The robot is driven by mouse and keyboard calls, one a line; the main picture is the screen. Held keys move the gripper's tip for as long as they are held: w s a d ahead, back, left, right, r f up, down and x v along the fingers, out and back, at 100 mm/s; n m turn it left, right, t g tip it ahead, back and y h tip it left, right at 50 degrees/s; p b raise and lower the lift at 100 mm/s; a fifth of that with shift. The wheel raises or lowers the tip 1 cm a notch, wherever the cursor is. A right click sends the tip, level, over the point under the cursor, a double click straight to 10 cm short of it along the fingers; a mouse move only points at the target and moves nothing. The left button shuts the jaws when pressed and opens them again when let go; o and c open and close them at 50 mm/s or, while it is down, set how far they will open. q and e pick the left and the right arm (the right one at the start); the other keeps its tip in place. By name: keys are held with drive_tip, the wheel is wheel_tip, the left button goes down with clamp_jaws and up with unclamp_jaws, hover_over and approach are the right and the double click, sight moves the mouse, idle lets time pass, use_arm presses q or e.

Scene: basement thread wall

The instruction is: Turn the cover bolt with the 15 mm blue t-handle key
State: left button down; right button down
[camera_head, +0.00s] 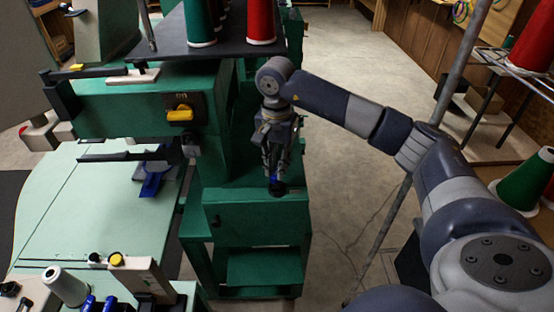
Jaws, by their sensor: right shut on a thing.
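My right gripper (276,180) points down just above the top of a green machine box (258,218) in the middle of the picture. It is shut on a small, dark, bluish thing, most likely the blue t-handle key, mostly hidden by the fingers. I cannot tell whether the key touches a bolt there; the cover bolt cannot be made out under the gripper. My left gripper is not in view.
Left is a green machine with a yellow switch (180,115) and a pale green table (80,215); a blue part (152,184) lies on it. Thread cones stand on the dark shelf (230,47) above. A grey pole (446,90) rises right. Floor (335,150) behind is open.

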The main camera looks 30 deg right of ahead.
drive_tip(key=m+p, duration=0.1)
drive_tip(key=m, duration=0.1)
drive_tip(key=shift+r+m+p, duration=0.2)
drive_tip(key=shift+m+p, duration=0.1)
drive_tip(key=shift+m, duration=0.1)
drive_tip(key=shift+w+d+f+m, duration=0.1)
drive_tip(key=shift+f+m, duration=0.05)
drive_tip(key=shift+m, duration=0.95)
drive_tip(key=m, duration=0.3)
drive_tip(key=shift+m+b, duration=0.3)
drive_tip(key=shift+b, duration=0.1)
drive_tip(key=m, duration=0.6)
drive_tip(key=shift+n, duration=0.4)
drive_tip(key=shift+n+b, duration=0.4)
drive_tip(key=shift+n, duration=0.1)
drive_tip(key=shift+r, duration=0.25)
